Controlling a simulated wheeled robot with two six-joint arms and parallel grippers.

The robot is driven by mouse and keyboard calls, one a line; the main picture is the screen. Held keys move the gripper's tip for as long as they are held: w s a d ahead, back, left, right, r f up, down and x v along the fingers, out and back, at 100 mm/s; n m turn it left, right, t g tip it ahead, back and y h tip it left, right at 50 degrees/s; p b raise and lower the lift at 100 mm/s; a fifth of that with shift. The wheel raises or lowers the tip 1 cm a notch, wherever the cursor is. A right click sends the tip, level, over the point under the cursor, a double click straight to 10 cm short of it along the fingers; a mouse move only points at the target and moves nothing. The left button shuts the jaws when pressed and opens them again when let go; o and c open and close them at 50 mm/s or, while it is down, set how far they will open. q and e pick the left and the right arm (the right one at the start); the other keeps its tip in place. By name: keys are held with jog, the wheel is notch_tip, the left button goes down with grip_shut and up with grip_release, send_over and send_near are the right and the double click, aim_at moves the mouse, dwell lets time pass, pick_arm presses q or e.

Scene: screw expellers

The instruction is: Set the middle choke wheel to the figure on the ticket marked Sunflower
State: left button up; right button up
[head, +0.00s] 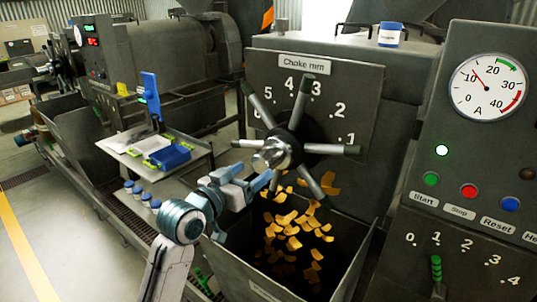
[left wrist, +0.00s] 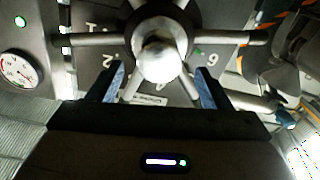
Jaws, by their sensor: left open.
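The choke wheel (head: 277,152) has several grey spokes around a shiny round hub, on a plate marked "Choke mm" (head: 304,63) with figures around it. One spoke points up between 4 and 3, another points right close to 1. I cannot tell which spoke marks the setting. My left gripper (head: 243,177) is open, just below and left of the hub. In the left wrist view the hub (left wrist: 162,58) shows between and beyond the two blue fingers, which grip nothing. I cannot make out a ticket marked Sunflower. My right gripper is out of view.
A bin (head: 262,262) with orange flakes falling into it is below the wheel. A control panel (head: 465,130) with a gauge, buttons and a small green lever stands at right. A tray stand (head: 130,141) with a blue box is at left. Another machine stands behind it.

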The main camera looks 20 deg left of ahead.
aim_at(260, 165)
pick_arm(q)
jog(key=p+x, duration=0.2)
jog(key=x, duration=0.4)
jog(key=shift+w+r, duration=0.15)
jog(key=shift+w+d, duration=0.2)
jog(key=shift+w, duration=0.35)
